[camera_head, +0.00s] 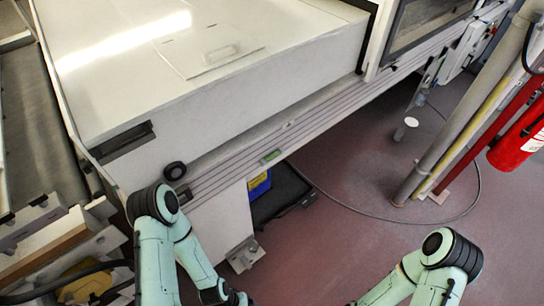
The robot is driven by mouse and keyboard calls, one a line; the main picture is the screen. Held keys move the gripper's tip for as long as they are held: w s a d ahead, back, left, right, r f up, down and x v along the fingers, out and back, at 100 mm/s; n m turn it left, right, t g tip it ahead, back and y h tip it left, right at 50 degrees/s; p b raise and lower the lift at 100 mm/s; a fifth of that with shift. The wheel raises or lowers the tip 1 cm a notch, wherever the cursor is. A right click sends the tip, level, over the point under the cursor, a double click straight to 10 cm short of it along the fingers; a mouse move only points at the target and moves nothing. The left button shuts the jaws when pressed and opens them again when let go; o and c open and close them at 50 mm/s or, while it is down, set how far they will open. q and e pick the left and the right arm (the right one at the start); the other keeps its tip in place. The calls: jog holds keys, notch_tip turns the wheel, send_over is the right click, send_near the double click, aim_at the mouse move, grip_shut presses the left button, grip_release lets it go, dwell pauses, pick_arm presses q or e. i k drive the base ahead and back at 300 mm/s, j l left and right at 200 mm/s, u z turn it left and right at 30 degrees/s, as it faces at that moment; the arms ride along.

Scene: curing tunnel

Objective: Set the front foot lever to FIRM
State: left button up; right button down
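The white machine's near corner support (219,228) ends in a grey metal foot bracket (245,254) on the floor. This is likely the front foot; its lever and any FIRM marking are too small to make out. My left arm comes down at the left, its lower links ending at the bottom edge just left of and below the foot. My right arm is at the bottom right, well apart from the foot. Neither gripper's fingers show; both run below the picture.
A black tray (282,196) and a blue-and-yellow box (259,186) sit under the machine. A cable (385,216) curves over the red floor. Grey and yellow posts and a red extinguisher (518,140) stand at right. Floor between my arms is clear.

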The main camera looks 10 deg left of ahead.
aim_at(244, 260)
jog(key=k+u, duration=0.35)
jog(key=k, duration=0.15)
jog(key=k+j+u, duration=0.15)
jog(key=k+u, duration=0.15)
jog(key=k, duration=0.2)
jog(key=i+u, duration=0.1)
jog(key=u, duration=0.55)
jog(key=i+l+u, duration=0.25)
jog(key=l+u, duration=0.3)
jog(key=i+l+u, duration=0.25)
jog(key=i+l, duration=0.1)
jog(key=l, duration=0.6)
jog(key=i+l+u, duration=0.1)
jog(key=l, duration=0.25)
jog(key=i, duration=0.05)
